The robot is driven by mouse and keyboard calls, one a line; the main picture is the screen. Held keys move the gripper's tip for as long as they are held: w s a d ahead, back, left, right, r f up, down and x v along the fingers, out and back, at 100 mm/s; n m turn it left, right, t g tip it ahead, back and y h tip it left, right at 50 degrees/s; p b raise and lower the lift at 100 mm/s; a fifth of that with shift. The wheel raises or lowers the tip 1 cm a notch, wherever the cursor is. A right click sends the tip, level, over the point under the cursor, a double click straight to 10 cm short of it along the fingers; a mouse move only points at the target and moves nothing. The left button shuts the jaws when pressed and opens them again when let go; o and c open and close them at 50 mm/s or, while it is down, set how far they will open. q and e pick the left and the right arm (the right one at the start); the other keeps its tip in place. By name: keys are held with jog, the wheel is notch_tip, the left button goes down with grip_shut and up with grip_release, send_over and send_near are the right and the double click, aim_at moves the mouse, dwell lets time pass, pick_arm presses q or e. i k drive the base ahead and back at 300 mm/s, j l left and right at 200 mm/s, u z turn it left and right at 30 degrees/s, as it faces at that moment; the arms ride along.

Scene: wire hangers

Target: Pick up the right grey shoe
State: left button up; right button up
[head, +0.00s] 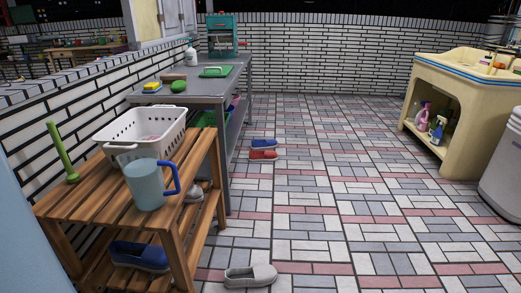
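A light grey slip-on shoe (250,276) lies on the tiled floor at the bottom centre, just right of the wooden bench. A second greyish shoe-like item (194,193) shows partly under the bench top, behind the pitcher. The pitcher and slats hide much of it, so I cannot tell for sure what it is. Neither of my grippers is in view.
The slatted wooden bench (90,200) holds a white basket (148,128), a pitcher (146,186) and a green-handled tool (60,152). A blue shoe (140,256) is on its lower shelf. Blue (263,143) and red (263,155) shoes lie further back. The middle floor is clear.

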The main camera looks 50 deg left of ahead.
aim_at(259, 276)
jog(key=i+u, duration=0.3)
jog(key=u, duration=0.15)
jog(key=i+l+u, duration=0.25)
jog(key=u, duration=0.15)
jog(key=i+l+u, duration=0.25)
jog(key=u, duration=0.2)
jog(key=i+l+u, duration=0.1)
jog(key=u, duration=0.3)
jog(key=i+l+u, duration=0.15)
jog(key=u, duration=0.3)
jog(key=i+l+u, duration=0.2)
jog(key=u, duration=0.2)
jog(key=i+l+u, duration=0.1)
jog(key=u, duration=0.35)
jog(key=l+u, duration=0.4)
jog(key=i+l+u, duration=0.1)
jog(key=l+u, duration=0.15)
jog(key=u, duration=0.2)
jog(key=l+u, duration=0.35)
jog(key=l, duration=0.2)
jog(key=i+l+u, duration=0.1)
jog(key=l+u, duration=0.3)
jog(key=l, duration=0.15)
